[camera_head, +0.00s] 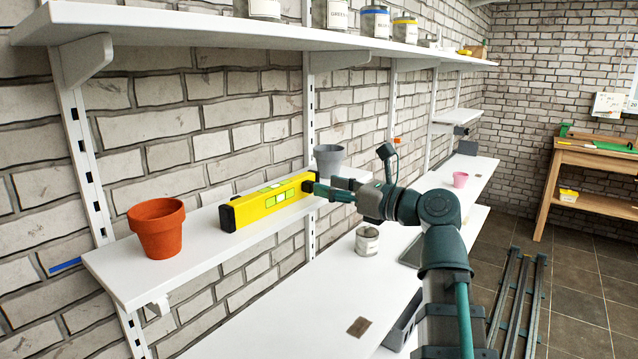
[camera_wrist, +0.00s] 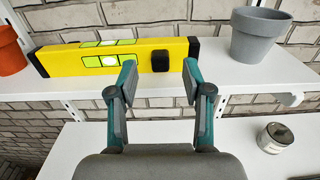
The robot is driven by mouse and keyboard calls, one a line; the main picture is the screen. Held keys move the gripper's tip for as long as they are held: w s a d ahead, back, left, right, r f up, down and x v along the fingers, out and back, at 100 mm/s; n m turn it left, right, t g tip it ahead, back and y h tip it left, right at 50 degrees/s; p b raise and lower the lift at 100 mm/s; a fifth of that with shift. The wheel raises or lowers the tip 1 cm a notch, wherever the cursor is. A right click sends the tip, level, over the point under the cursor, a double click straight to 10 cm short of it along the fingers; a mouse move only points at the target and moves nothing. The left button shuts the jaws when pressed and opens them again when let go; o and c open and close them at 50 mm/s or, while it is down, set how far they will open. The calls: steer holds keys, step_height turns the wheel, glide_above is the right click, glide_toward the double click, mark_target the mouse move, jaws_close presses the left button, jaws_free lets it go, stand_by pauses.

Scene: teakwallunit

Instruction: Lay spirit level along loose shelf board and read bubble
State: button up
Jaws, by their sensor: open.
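A yellow spirit level (camera_head: 268,201) with black end caps and green vials stands on edge along the white shelf board (camera_head: 135,282). It also shows in the wrist view (camera_wrist: 60,62), with a black knob near its right part. My gripper (camera_head: 318,187) is at the right end of the level in the head view. In the wrist view my gripper (camera_wrist: 160,78) is open, its teal fingers spread in front of the level's right half. Nothing is held between them. Whether a fingertip touches the level I cannot tell. The bubbles are too small to read.
On the same shelf an orange pot (camera_head: 157,228) stands left of the level and a grey pot (camera_head: 329,160) right of it. An upper shelf (camera_head: 200,38) holds several cans. The lower white surface (camera_head: 290,315) bears a small can (camera_head: 367,241).

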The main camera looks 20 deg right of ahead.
steer(key=v, duration=0.7)
steer(key=shift+s+d, duration=0.2)
